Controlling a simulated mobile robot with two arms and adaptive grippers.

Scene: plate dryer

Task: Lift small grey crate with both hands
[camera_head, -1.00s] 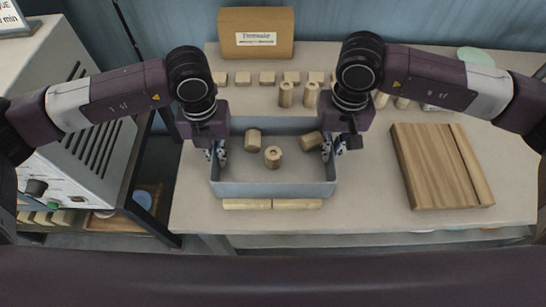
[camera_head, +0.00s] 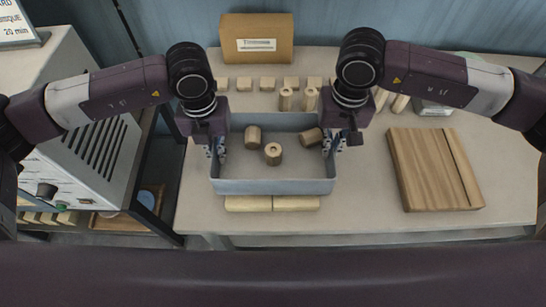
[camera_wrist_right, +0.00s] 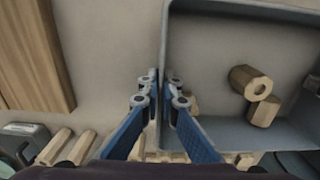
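The small grey crate (camera_head: 272,187) is level in the middle of the head view, over the front part of the table. Several short wooden pieces are inside, such as one at its centre (camera_head: 273,154). My left gripper (camera_head: 216,152) is at the crate's left side wall. My right gripper (camera_head: 333,146) is at the right side wall. In the right wrist view, the right gripper's blue fingers (camera_wrist_right: 162,96) sit on both sides of the crate wall (camera_wrist_right: 164,50), closed on it. The left fingers look closed on their wall too. The crate's underside is hidden.
A cardboard box (camera_head: 257,38) and a row of wooden blocks (camera_head: 267,84) stand behind the crate. Two light wooden bars (camera_head: 248,203) lie in front. A wooden board (camera_head: 434,170) lies to the right. A grey machine (camera_head: 88,140) stands left of the table.

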